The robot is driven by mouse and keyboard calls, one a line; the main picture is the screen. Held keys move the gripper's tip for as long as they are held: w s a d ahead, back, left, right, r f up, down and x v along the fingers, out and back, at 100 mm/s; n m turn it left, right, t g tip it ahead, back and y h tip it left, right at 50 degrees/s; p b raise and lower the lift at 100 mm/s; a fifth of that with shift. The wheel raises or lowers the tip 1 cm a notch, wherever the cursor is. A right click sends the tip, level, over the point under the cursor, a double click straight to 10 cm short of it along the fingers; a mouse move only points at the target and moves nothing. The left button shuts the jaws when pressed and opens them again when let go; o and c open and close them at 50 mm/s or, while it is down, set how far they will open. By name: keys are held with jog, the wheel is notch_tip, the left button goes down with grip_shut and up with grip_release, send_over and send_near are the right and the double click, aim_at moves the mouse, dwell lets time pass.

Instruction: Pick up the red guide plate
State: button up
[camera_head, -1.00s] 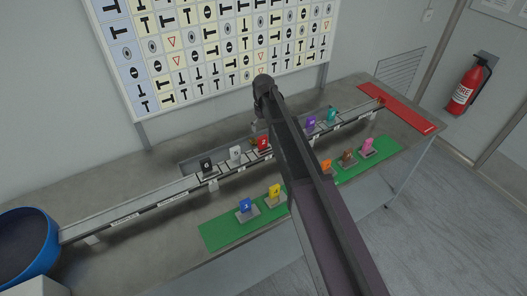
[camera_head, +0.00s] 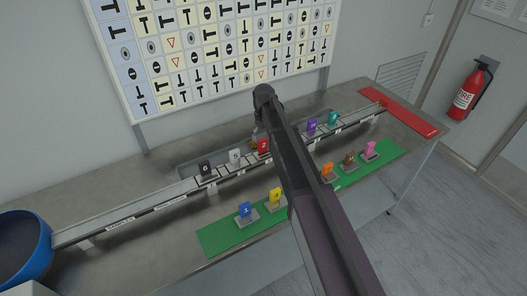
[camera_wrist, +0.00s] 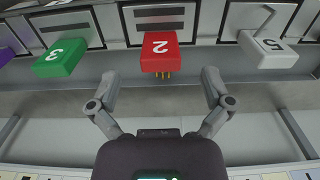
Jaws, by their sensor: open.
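The red guide plate (camera_wrist: 159,50) bears the number 2 and stands on the rail in the wrist view, upper middle. In the head view the red plate (camera_head: 263,146) shows on the rail just left of my arm. My gripper (camera_wrist: 162,78) is open in the wrist view, with its two fingers apart, one to each side of the plate and nearer the camera. Nothing is between the fingers except the plate's view beyond them. In the head view the fingers are mostly hidden behind my arm.
A green plate (camera_wrist: 60,57) and a white plate (camera_wrist: 266,50) flank the red one on the rail (camera_head: 140,203). Blue (camera_head: 245,209) and yellow (camera_head: 275,195) plates stand on a green mat (camera_head: 216,240). A blue bowl (camera_head: 42,262) is at the left.

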aim_at(264, 141)
jog(key=shift+f+b, duration=2.55)
jog(key=shift+f, duration=0.05)
jog(key=shift+c, duration=0.2)
jog(key=c, duration=1.3)
